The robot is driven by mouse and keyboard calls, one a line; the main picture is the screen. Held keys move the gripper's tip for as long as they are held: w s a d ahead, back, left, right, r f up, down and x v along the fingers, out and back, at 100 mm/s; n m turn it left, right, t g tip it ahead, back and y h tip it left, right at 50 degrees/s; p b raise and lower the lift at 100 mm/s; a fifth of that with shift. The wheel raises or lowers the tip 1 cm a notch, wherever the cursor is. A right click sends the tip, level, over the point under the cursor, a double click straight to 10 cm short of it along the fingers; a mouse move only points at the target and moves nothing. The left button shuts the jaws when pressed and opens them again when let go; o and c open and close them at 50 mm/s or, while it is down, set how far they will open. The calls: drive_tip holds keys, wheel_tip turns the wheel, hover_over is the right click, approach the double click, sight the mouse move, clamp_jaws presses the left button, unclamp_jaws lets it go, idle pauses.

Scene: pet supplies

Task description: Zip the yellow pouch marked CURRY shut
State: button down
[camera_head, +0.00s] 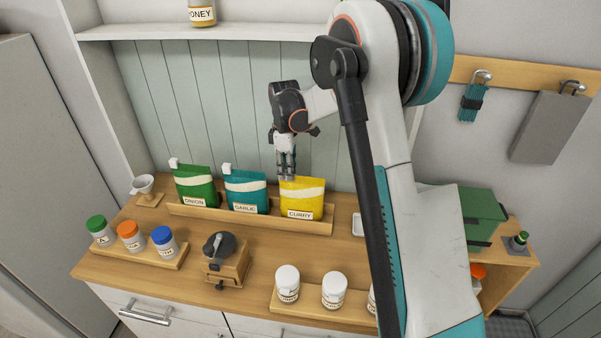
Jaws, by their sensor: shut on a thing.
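The yellow pouch (303,199) with a white band and a CURRY label stands upright in a wooden rack (262,220), at its right end. My gripper (287,177) points down at the pouch's top left corner. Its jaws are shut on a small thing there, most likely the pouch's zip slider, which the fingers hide. The green ONION pouch (195,186) and the teal GARLIC pouch (246,192) stand to its left in the same rack. Each of these has a small white tab at its top left corner.
In front stand a grinder (222,258), jars with coloured lids (130,236) and white-lidded jars (288,285). A green box (480,218) stands at the right, partly behind my arm. A shelf (200,32) with a honey jar (203,12) hangs above.

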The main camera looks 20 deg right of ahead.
drive_tip(key=shift+w+a, duration=0.35)
drive_tip(key=shift+a, duration=0.15)
drive_tip(key=c, duration=1.4)
unclamp_jaws()
drive_tip(key=shift+c, duration=0.2)
wheel_tip(320, 180, up, 12)
